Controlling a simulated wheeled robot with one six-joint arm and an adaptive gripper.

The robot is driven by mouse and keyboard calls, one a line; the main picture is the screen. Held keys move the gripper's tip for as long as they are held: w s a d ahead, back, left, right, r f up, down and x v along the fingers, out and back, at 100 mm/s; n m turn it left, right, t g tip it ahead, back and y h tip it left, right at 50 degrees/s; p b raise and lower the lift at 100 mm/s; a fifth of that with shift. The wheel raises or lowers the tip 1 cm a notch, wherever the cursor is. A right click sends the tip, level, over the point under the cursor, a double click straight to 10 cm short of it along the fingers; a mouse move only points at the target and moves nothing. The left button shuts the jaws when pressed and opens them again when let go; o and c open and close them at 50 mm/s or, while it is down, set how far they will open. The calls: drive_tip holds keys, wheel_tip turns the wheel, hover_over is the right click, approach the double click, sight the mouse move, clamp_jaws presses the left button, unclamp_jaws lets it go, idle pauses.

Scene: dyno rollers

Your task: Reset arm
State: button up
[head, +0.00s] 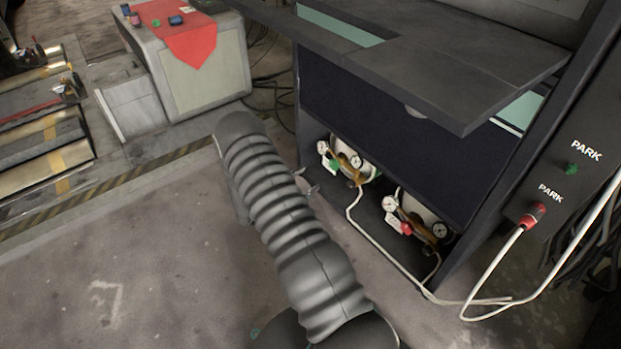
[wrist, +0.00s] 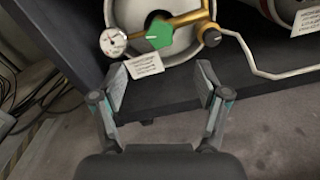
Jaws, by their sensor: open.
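My gripper (wrist: 161,88) is open and empty in the wrist view, its two fingers spread below a gas cylinder (wrist: 138,12). A green knob (wrist: 159,34), a round gauge (wrist: 113,42) and a white tag (wrist: 145,64) are on that cylinder's brass regulator. The fingers appear apart from the tag and regulator. In the head view my arm, in a ribbed grey sleeve, reaches toward the cabinet (head: 385,140), and the gripper is mostly hidden behind it. The green-knob regulator (head: 345,160) and a red-knob regulator (head: 415,222) sit on the cabinet's lower shelf.
A white hose (head: 385,254) runs from the regulators along the floor. PARK panel sockets (head: 572,169) are at right, one with a red plug (head: 533,214). A grey box (head: 200,75) with a red cloth (head: 193,40) and rollers (head: 42,150) are at left. Floor at lower left is clear.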

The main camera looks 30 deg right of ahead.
idle(0.4)
drive_tip(key=s+f+m+g+y, duration=0.1)
drive_tip(key=s+f+g+y, duration=0.2)
drive_tip(key=s, duration=0.4)
drive_tip(key=s+a+r+m+g+y, duration=0.2)
drive_tip(key=s+a+r+m+g, duration=0.15)
drive_tip(key=s, duration=0.25)
drive_tip(key=s+a+r+m+t+y+p, duration=0.2)
drive_tip(key=a+r, duration=0.5)
drive_tip(key=r, duration=0.7)
drive_tip(key=s+a+r+m+t+y+p, duration=0.1)
drive_tip(key=s+a+r+m+t+y, duration=0.4)
drive_tip(key=s+r, duration=0.4)
drive_tip(key=s+a+r+m+t+y+p, duration=0.2)
drive_tip(key=a+r, duration=0.7)
drive_tip(key=r, duration=1)
drive_tip(key=s+m+t+y, duration=0.2)
drive_tip(key=s+y, duration=0.1)
drive_tip(key=y, duration=0.1)
drive_tip(key=shift+s+a+r+p, duration=0.15)
drive_tip(key=shift+r+p, duration=0.1)
drive_tip(key=shift+p, duration=0.1)
